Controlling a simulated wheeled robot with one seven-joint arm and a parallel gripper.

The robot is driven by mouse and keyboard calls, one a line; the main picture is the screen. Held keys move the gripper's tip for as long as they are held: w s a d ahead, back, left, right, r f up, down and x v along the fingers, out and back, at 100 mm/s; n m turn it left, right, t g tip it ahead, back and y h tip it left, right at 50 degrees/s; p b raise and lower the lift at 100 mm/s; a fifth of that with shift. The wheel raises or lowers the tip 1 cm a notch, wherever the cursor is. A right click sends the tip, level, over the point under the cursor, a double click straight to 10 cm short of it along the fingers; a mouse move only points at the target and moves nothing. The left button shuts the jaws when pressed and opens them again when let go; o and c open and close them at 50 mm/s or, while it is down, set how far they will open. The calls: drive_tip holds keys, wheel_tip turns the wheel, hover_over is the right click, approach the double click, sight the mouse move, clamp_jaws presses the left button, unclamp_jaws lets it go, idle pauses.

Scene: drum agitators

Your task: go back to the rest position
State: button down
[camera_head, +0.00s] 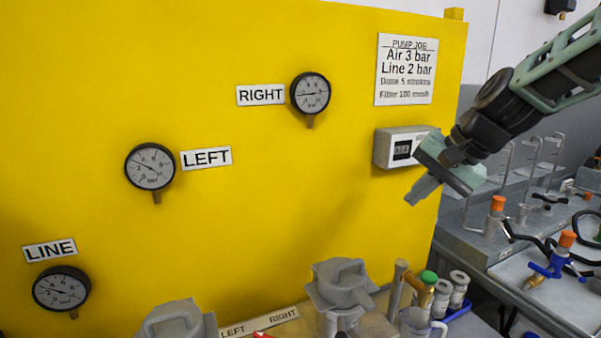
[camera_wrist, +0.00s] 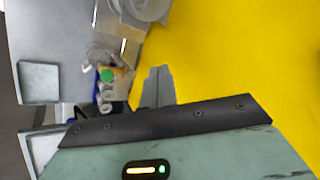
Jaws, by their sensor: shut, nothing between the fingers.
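My gripper (camera_head: 423,190) is at the right of the head view, in front of the yellow panel (camera_head: 230,60). Its fingers are together and point down to the left, with nothing between them. It is just below a small grey box with a dark display (camera_head: 396,148) and covers part of that box's right side. In the wrist view the closed fingers (camera_wrist: 158,87) show against the yellow panel (camera_wrist: 240,50). No rest position is marked in either view.
Gauges labelled LEFT (camera_head: 150,166), RIGHT (camera_head: 310,93) and LINE (camera_head: 61,289) are on the panel. A bench with valves (camera_head: 550,268) is at right.

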drive_tip(key=s+a+f+n+g+h+b, duration=0.15)
drive_tip(key=s+a+f+n, duration=0.25)
drive_tip(key=s, duration=0.4)
drive_tip(key=s+a+f+n+g, duration=0.25)
drive_tip(key=s+a+f, duration=0.25)
drive_tip(key=s, duration=0.3)
drive_tip(key=s+f+n+h, duration=0.1)
drive_tip(key=s+f+n, duration=0.2)
drive_tip(key=s, duration=0.3)
drive_tip(key=s+d+f+n+h+b, duration=0.1)
drive_tip(key=s+f+n+h, duration=0.1)
drive_tip(key=s, duration=0.5)
drive_tip(key=shift+f+n, duration=0.55)
drive_tip(key=shift+n, duration=0.7)
drive_tip(key=shift+d, duration=0.1)
